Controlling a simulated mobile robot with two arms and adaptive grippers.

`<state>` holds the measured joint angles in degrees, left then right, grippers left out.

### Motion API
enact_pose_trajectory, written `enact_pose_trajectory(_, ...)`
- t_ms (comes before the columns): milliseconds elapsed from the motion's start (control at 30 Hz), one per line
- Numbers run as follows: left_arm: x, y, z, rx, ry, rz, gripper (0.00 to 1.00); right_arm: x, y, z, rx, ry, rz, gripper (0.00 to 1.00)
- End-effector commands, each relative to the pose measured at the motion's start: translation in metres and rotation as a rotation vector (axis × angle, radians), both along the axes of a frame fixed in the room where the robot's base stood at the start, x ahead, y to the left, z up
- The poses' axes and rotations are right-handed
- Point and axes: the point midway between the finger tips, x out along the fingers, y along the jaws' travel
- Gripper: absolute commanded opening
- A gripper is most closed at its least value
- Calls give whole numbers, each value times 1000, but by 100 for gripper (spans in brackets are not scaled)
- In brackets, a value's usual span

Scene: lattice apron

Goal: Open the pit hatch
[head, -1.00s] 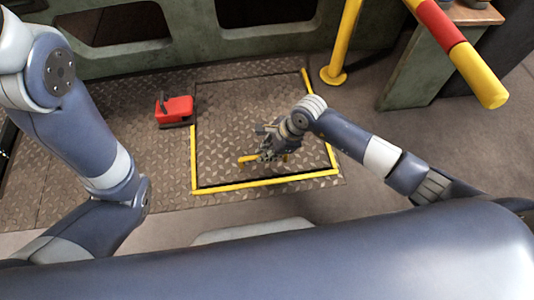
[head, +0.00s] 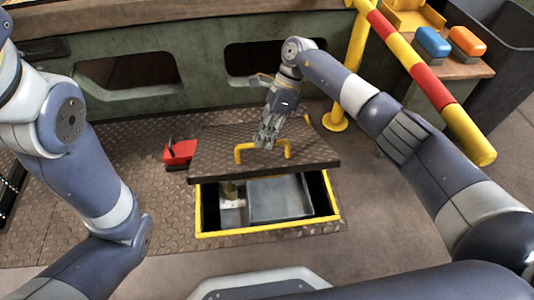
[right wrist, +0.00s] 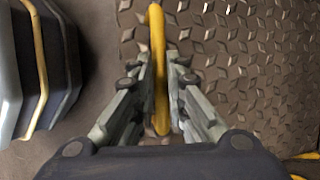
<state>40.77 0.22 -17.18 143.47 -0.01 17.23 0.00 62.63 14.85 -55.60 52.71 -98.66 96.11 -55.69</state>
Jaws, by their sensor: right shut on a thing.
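The pit hatch (head: 220,147) is a brown diamond-plate lid, tilted up with its near edge raised off the yellow-edged opening. Its yellow handle (head: 240,152) is on the top near the front edge. My right gripper (head: 266,142) is shut on the handle. In the right wrist view, the yellow handle (right wrist: 158,60) runs between the two fingers (right wrist: 168,110). The open pit (head: 210,205) shows a grey metal tray (head: 280,200) and a small pale item with a brass-coloured part (head: 231,195). The far part of the pit is hidden under the lid. My left gripper is out of view.
A red object (head: 180,152) lies on the floor plate left of the hatch. A yellow post (head: 355,75) and a red-and-yellow barrier bar (head: 425,75) stand to the right. A bench (head: 465,70) carries a blue and an orange item. A green wall (head: 200,95) stands behind.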

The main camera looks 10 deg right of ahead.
Motion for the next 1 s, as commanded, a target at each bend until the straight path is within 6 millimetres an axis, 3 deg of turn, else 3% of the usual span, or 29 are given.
enact_pose_trajectory(300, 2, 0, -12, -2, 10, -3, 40, 21, 0, 17, 0, -10, -4, 0)
enact_pose_trajectory(833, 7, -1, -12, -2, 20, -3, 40, 25, -2, 19, -4, -12, -5, 0)
enact_pose_trajectory(867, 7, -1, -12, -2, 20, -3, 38, 24, -2, 18, -5, -11, -6, 0)
enact_pose_trajectory(1000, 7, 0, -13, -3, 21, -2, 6, 24, -2, 18, -5, -11, -6, 0)
